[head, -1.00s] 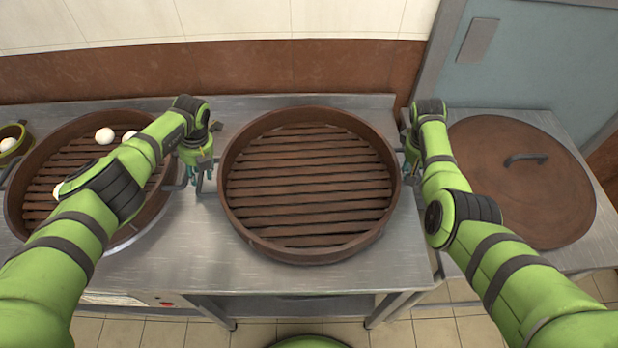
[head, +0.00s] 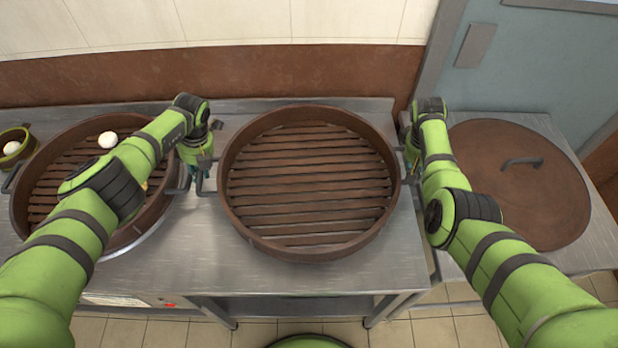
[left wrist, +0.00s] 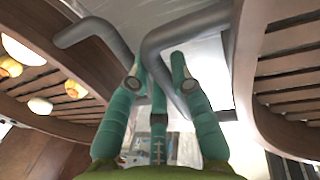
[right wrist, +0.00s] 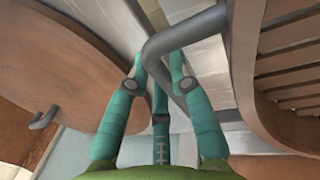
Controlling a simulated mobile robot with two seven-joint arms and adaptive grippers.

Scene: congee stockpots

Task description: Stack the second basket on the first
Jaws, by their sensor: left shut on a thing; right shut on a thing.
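The second basket, a round brown steamer with an empty slatted floor (head: 310,253), is in the middle of the head view. The first basket (head: 22,212) is at the left, with white buns on its slats, partly hidden by my left arm. My left gripper (head: 203,178) is shut on the second basket's left bar handle, which shows between its fingers in the left wrist view (left wrist: 155,50). My right gripper (head: 410,165) is shut on its right handle, seen in the right wrist view (right wrist: 160,45). The second basket looks level; any gap beneath it is hard to tell.
A steel counter (head: 300,280) runs under the baskets. A brown round lid (head: 530,200) with a dark handle lies at the right. A small bowl (head: 14,145) is at the far left. The first basket's handle (left wrist: 90,32) is close beside my left gripper.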

